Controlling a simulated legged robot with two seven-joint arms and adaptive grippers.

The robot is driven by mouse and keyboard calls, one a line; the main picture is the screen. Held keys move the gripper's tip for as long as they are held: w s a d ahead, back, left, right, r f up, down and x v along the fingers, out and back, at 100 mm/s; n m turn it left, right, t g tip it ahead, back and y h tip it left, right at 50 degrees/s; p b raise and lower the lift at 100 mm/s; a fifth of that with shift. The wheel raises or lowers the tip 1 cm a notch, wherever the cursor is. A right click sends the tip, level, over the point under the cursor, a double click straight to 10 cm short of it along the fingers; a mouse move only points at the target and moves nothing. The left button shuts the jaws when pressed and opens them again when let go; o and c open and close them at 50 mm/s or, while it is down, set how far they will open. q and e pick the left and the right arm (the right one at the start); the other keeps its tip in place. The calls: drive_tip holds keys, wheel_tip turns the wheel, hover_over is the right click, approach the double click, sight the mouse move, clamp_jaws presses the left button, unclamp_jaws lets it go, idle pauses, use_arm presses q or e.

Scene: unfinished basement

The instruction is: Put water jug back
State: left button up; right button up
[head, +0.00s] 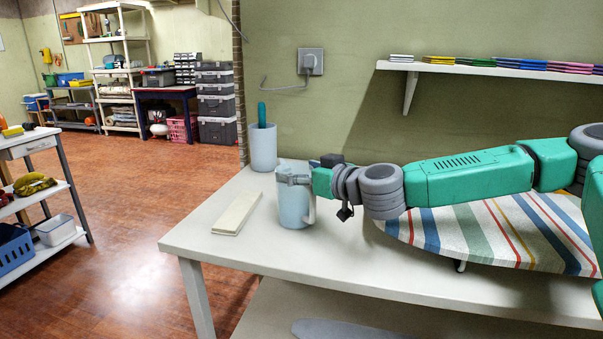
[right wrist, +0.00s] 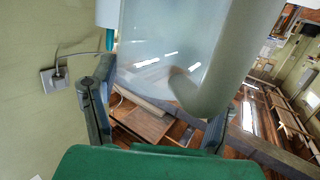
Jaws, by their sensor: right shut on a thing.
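The water jug (head: 293,208) is pale blue with a whitish handle on its right side. It is upright over the left part of the white table (head: 350,262). I cannot tell whether its base touches the tabletop. My right gripper (head: 296,179) reaches in from the right and is shut on the jug near its top, partly hiding the rim. In the right wrist view the translucent jug (right wrist: 165,55) and its thick handle (right wrist: 230,60) fill the space between the fingers (right wrist: 155,110). My left gripper is not in view.
A pale cylindrical container (head: 263,150) with a teal handle in it stands behind the jug. A flat cream block (head: 237,213) lies left of it. A striped ironing board (head: 480,232) lies under my right arm. A wall shelf (head: 480,69) holds several books.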

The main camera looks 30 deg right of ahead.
drive_tip(key=shift+f, duration=0.15)
drive_tip(key=o, duration=1.7)
drive_tip(key=shift+d+f, duration=0.25)
drive_tip(key=shift+d, duration=0.85)
drive_tip(key=shift+a+r, duration=0.3)
drive_tip(key=shift+a, duration=0.2)
drive_tip(key=shift+s+a+r, duration=0.2)
drive_tip(key=shift+s+r, duration=0.05)
use_arm(q)
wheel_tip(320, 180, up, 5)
drive_tip(key=p, duration=0.5)
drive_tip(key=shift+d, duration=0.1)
use_arm(e)
drive_tip(key=s+d+r, duration=0.1)
drive_tip(key=s, duration=1)
drive_tip(key=shift+s+d+r, duration=0.2)
drive_tip(key=shift+d, duration=0.05)
